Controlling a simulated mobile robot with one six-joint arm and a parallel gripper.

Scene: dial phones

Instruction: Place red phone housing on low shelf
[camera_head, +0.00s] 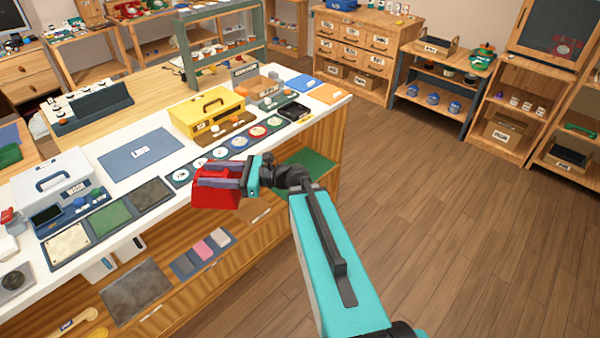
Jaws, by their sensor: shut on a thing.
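The red phone housing (213,191) is in my gripper (228,174), near the front edge of the white-topped workbench (86,150). My gripper is shut on the housing, and its grey fingers cover part of the upper side. The housing appears in front of and above the low shelf (168,272) under the bench top. I cannot tell the exact gap between them. The low shelf holds a dark slab (135,291) and a blue tray with small grey and pink pads (201,253). My arm hides part of the bench's right end.
A yellow toolbox (208,113), a row of round dials (221,152) and a white case (52,186) stand on the bench top. A green mat (309,168) lies on the shelf at the bench's right end. Open wooden floor (440,210) lies to the right.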

